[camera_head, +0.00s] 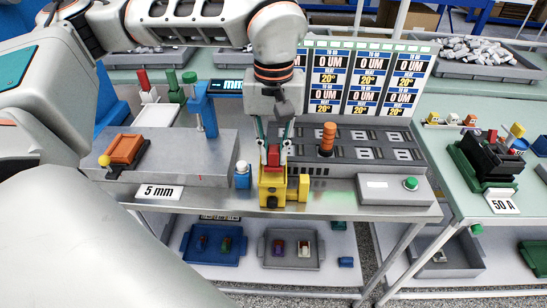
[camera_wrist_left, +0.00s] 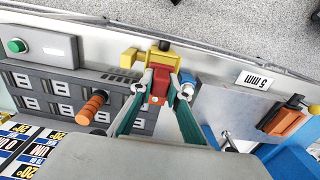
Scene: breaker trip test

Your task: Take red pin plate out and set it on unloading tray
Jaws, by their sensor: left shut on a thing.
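A red block-like part (camera_head: 274,160), which looks like the red pin plate, sits at the top of a yellow fixture (camera_head: 272,192) at the front edge of the bench. My left gripper (camera_head: 274,151) points down over it and is shut on it, one fingertip at each side. In the left wrist view, the red part (camera_wrist_left: 160,88) lies between the green fingers of the gripper (camera_wrist_left: 163,82), against the yellow fixture (camera_wrist_left: 152,58). The pins are not visible. A blue tray (camera_head: 213,259) and a grey tray (camera_head: 291,265) stand on the lower shelf; I cannot tell which is the unloading tray.
A grey block marked 5 mm (camera_head: 205,150) with an orange-topped part (camera_head: 126,149) is to the left. An orange handle (camera_head: 327,138) stands up close right of my gripper, on a dark slotted panel. A green-button box (camera_head: 395,190) is at the front right.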

